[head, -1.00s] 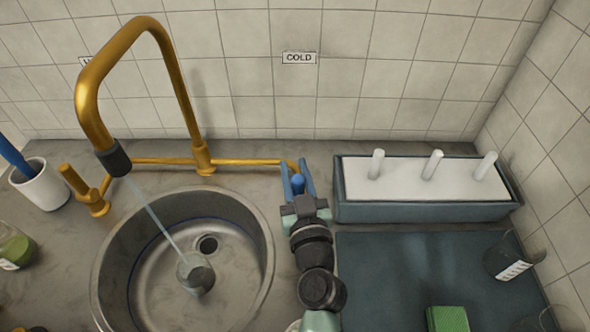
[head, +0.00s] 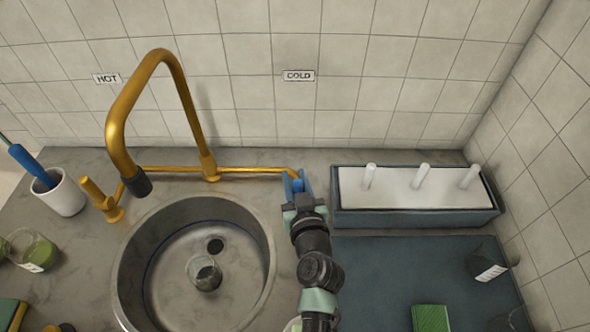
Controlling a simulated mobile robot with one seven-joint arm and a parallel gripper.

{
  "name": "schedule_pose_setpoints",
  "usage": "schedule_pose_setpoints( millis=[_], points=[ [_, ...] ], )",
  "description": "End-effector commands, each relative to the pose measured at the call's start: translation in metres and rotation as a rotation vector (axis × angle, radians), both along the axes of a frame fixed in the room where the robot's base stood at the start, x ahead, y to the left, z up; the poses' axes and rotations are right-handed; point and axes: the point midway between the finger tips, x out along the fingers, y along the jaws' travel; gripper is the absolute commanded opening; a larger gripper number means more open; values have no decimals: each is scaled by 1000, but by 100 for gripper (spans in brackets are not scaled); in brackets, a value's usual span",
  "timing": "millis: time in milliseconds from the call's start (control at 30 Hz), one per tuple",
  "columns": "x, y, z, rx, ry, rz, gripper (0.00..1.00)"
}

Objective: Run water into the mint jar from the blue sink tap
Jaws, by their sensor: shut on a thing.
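A clear glass jar (head: 205,273) stands in the round steel sink (head: 124,272), just in front of the drain. Something dark shows in its lower part; I cannot tell whether it is mint or how high any water stands. The brass spout (head: 142,184) with its dark tip hangs above the sink, and no stream shows below it. My gripper (head: 298,184) is shut on the blue tap handle (head: 298,183) at the right end of the brass pipe, under the COLD sign (head: 299,75). The jaws partly hide the handle.
A second brass handle (head: 100,198) stands at the left, near the HOT sign (head: 106,78). A white cup (head: 66,197) with a blue-handled tool and a jar with green contents (head: 37,252) stand left. Right are a pegged rack (head: 415,212), a dark mat (head: 380,270), a green sponge (head: 430,318) and a dark jar (head: 484,266).

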Motion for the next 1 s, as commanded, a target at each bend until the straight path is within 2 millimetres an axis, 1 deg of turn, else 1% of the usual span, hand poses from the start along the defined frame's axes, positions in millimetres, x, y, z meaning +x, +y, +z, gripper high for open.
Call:
schedule_pose_setpoints(
  millis=[367,400,533,867,1000],
  points=[
    [1,0,0,0,9,0,0],
    [1,0,0,0,9,0,36],
    [1,0,0,0,9,0,60],
    [0,0,0,0,9,0,61],
    [-10,-2,1,0,10,0,61]
  ],
)
